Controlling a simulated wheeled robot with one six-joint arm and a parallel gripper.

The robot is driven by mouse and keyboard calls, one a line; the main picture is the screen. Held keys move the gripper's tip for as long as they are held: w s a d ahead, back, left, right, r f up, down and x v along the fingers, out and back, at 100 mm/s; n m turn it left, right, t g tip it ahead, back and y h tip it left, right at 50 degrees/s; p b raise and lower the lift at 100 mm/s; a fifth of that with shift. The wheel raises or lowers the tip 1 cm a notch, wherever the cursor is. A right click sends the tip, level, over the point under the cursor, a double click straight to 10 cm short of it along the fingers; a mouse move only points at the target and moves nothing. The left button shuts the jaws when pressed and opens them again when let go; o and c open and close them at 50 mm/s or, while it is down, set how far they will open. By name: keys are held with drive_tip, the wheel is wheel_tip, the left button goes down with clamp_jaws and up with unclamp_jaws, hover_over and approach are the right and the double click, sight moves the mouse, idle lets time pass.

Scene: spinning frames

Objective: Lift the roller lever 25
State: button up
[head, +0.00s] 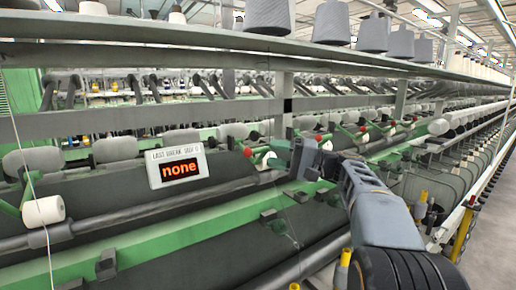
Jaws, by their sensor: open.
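My gripper (301,158) is in the middle of the head view, at the end of my grey arm, in front of the spinning frame (180,215). It is open, and I see nothing between its fingers. Small lever-like parts with red knobs line the frame. One red knob (318,138) is just right of the gripper and another red knob (247,152) is to its left. I can read no lever numbers, so I cannot tell which is roller lever 25. The gripper and arm hide part of the row behind them.
Grey cones (268,15) stand on the upper shelf (200,48). A thread (30,170) hangs at far left. Free floor (490,240) shows at right.

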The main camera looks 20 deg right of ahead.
sight(262, 151)
drive_tip(key=shift+p+x, duration=0.45)
drive_tip(key=shift+x, duration=2.15)
drive_tip(key=shift+c, duration=0.4)
clamp_jaws()
